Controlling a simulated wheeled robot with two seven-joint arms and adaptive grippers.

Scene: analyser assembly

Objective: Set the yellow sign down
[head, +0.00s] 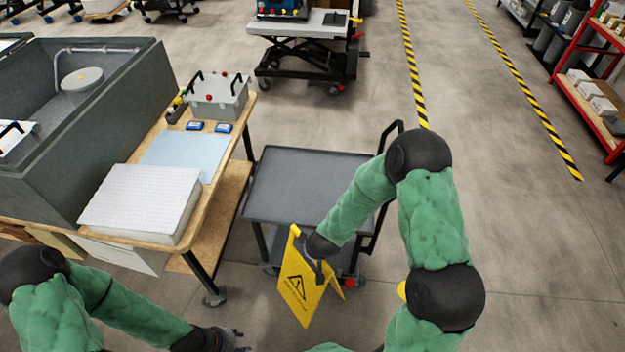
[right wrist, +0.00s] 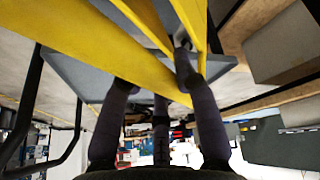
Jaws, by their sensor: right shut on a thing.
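The yellow sign (head: 296,284), a folding floor sign with a black warning triangle, is upright with its two panels spread, in front of the grey trolley in the head view. My right gripper (head: 319,268) is shut on its upper part. In the right wrist view the sign's yellow panels (right wrist: 85,40) cross the fingers of the right gripper (right wrist: 155,78). I cannot tell whether the sign's lower edge touches the floor. My left gripper (head: 238,342) is at the bottom edge of the head view, apart from the sign; its fingers are too small and cut off to read.
The grey trolley (head: 300,185) with a black handle stands just behind the sign, its top empty. A wooden workbench (head: 212,200) at left bears a white foam block (head: 142,200), a blue sheet (head: 187,155) and a grey box (head: 220,100).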

